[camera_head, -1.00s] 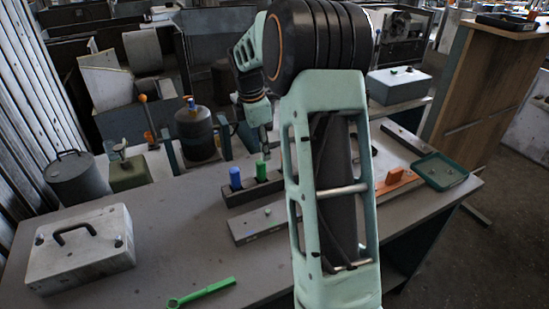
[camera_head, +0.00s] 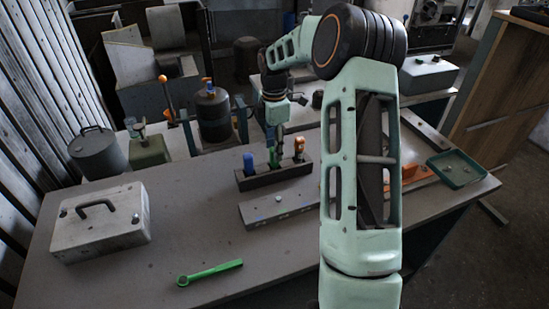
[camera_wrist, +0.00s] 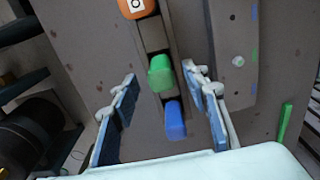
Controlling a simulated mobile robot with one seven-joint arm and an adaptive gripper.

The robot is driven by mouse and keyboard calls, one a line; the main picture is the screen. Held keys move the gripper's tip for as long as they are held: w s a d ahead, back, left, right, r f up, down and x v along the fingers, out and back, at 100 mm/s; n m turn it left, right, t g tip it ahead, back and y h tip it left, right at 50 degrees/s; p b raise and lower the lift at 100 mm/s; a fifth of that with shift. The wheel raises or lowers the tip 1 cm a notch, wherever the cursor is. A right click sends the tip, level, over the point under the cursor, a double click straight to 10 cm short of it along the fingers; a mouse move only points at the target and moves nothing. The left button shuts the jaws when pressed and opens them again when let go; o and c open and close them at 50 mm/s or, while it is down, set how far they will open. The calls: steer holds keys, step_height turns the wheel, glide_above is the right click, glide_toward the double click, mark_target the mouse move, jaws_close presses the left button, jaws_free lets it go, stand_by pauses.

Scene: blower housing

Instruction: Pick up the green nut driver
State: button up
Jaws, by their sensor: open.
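The green nut driver stands upright in a dark rack (camera_head: 262,183), its green handle showing between my fingers (camera_head: 272,158). In the wrist view its green handle (camera_wrist: 160,72) stands between a blue handle (camera_wrist: 174,120) and an orange one (camera_wrist: 135,7). My gripper (camera_wrist: 159,80) is open, with a blue-grey finger on each side of the green handle and gaps on both sides. I cannot tell how far the fingertips reach down along the handle. The shaft is hidden in the rack.
The blue handle (camera_head: 248,162) and orange-topped tool (camera_head: 299,147) stand close on either side in the rack. A grey bar (camera_head: 275,206) lies in front. A green wrench (camera_head: 209,273), a grey case (camera_head: 100,222) and a green tray (camera_head: 458,168) rest on the table.

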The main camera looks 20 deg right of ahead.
mark_target(274, 163)
steer(key=shift+s+f, duration=0.1)
steer(key=shift+f, duration=1.75)
jaws_close()
